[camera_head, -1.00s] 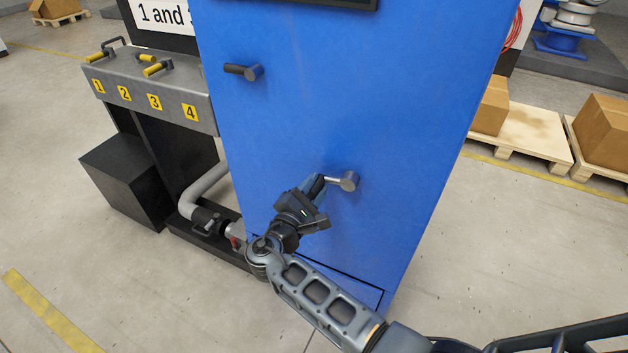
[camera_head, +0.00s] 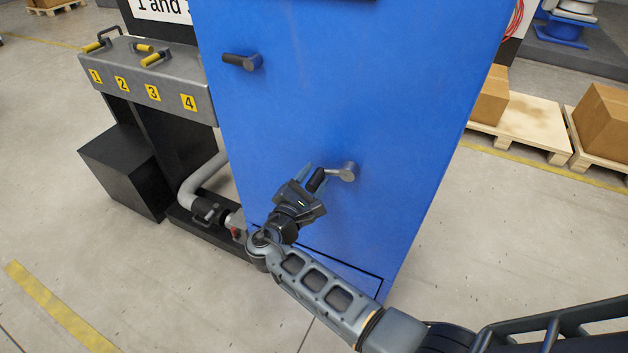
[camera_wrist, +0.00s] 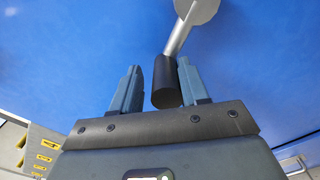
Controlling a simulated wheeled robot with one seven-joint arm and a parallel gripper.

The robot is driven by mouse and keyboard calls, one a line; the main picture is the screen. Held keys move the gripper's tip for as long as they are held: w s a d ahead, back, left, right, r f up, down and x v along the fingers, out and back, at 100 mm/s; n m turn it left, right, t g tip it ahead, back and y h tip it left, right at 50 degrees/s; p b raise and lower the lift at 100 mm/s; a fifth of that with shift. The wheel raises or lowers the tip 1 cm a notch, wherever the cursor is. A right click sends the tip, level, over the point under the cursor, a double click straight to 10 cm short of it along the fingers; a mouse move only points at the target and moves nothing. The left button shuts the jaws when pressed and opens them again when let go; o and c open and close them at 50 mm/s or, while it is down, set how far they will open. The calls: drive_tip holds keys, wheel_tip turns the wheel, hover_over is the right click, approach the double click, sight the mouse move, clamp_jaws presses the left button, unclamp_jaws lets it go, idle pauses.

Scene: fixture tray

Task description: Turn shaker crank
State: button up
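The lower crank (camera_head: 345,172) on the front of the blue cabinet has a grey hub and arm and a black cylindrical grip. Its arm points left and slightly down in the head view. My gripper (camera_head: 312,176) is at this grip. In the wrist view, my gripper (camera_wrist: 158,78) is open, with the black grip (camera_wrist: 166,84) between its two blue-grey fingers. The grip sits close to the right finger, with a clear gap to the left finger. Whether the right finger touches it I cannot tell. The grip's near end is just ahead of the palm.
A second crank (camera_head: 242,62) with a black grip is higher on the blue cabinet (camera_head: 320,110). A grey panel (camera_head: 145,80) with yellow-handled levers and number labels stands left, with a pipe (camera_head: 205,175) below. Boxes on pallets stand right. The floor around the cabinet's front is open.

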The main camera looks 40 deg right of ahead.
drive_tip(key=shift+o, duration=0.8)
drive_tip(key=shift+d+r, duration=0.1)
drive_tip(key=shift+d, duration=0.4)
drive_tip(key=shift+s+g, duration=0.15)
drive_tip(key=shift+g, duration=0.15)
drive_tip(key=shift+d+f, duration=0.1)
drive_tip(key=shift+f, duration=0.15)
drive_tip(key=shift+a, duration=0.2)
drive_tip(key=shift+s+a, duration=0.1)
drive_tip(key=shift+a, duration=0.2)
drive_tip(key=b+v, duration=0.1)
drive_tip(key=v, duration=0.6)
drive_tip(key=shift+s, duration=0.1)
